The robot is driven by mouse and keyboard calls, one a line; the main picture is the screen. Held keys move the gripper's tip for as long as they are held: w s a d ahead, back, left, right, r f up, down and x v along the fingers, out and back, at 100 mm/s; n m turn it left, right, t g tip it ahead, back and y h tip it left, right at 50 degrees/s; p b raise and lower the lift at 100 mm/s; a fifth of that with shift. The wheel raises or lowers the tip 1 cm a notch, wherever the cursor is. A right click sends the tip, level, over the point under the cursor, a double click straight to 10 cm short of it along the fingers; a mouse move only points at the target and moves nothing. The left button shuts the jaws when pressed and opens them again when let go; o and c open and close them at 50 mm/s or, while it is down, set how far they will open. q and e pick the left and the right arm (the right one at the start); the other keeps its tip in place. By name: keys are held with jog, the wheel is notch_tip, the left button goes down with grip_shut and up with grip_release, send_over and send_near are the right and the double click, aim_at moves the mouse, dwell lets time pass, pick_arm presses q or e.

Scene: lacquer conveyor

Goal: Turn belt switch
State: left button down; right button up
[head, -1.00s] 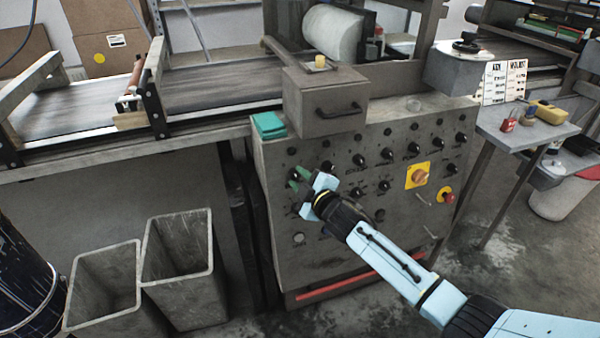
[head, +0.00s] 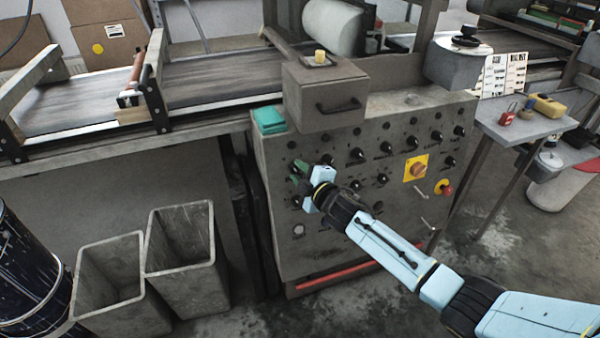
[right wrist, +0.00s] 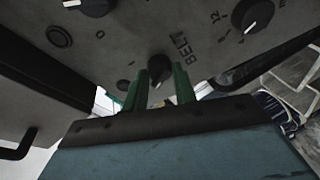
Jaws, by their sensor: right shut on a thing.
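The belt switch is a black knob (right wrist: 159,69) beside the word BELT in the right wrist view, on the grey control panel (head: 345,240). My right gripper (head: 302,170) is at the panel's upper left, its green fingers on either side of the knob. In the right wrist view the fingers (right wrist: 160,85) are shut on the knob, with a light pointer mark showing between them. In the head view the gripper hides the knob. My left gripper is in neither current view.
Several other black knobs, a yellow-backed rotary switch (head: 416,168) and a red button (head: 446,189) are on the panel. A drawer box (head: 326,95) and teal cloth (head: 269,120) sit above. Two grey bins (head: 183,240) stand at the left.

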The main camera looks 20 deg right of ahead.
jog(key=o, duration=1)
jog(key=shift+s, duration=0.2)
pick_arm(q)
jog(key=s+a+f+p, duration=0.1)
jog(key=s+f+p, duration=0.1)
jog(key=s, duration=0.7)
jog(key=shift+s+a+f+m+g+p, duration=0.2)
jog(key=shift+a+f+m+g+p, duration=0.15)
jog(key=shift+p, duration=0.4)
pick_arm(e)
jog(key=v, duration=1.3)
jog(key=shift+d, duration=0.1)
